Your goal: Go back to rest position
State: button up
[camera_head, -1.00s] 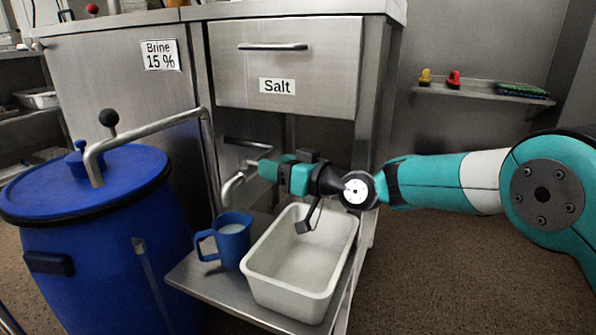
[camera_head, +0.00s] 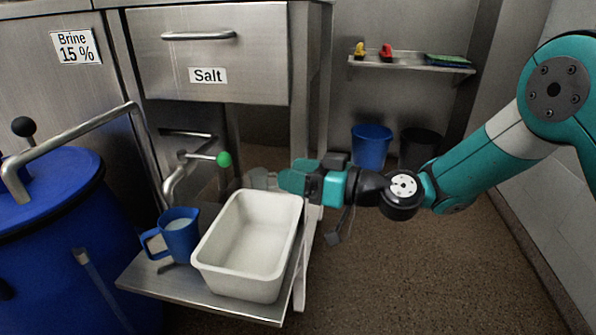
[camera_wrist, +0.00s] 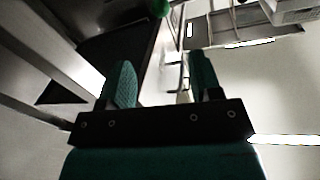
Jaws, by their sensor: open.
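My gripper (camera_head: 262,178) points left in the head view, at the far right corner of the white tub (camera_head: 246,279). In the wrist view its two green fingers (camera_wrist: 160,85) stand apart with nothing between them. The tub sits on a steel shelf (camera_head: 160,279) and looks empty inside. A blue jug (camera_head: 182,238) with pale contents stands upright left of the tub. A green-knobbed lever (camera_head: 224,159) shows just left of my gripper, on the pipework behind the tub. Whether the fingers touch anything is not clear.
A blue barrel (camera_head: 65,235) with a bent pipe stands at the left. The steel cabinet with the Salt drawer (camera_head: 215,50) rises behind the shelf. A wall shelf (camera_head: 412,64), a blue bucket (camera_head: 371,146) and a dark bucket (camera_head: 418,148) are at the back. The floor at right is clear.

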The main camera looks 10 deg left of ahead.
jog(key=s+d+r+m+g+h+p, duration=0.1)
jog(key=s+d+r+m+h, duration=0.2)
jog(key=s+d, duration=0.5)
jog(key=s+d+r+m+g+h+p, duration=0.1)
jog(key=s+d+r+h+p, duration=0.1)
jog(key=s+d+h, duration=0.5)
jog(key=s+d+r+m+g+h+p, duration=0.1)
jog(key=s+d+r+m+h, duration=0.15)
jog(key=s+d, duration=0.7)
notch_tip(320, 180, up, 38)
jog(key=h+p, duration=0.1)
jog(key=p, duration=3.7)
jog(key=shift+d, duration=0.3)
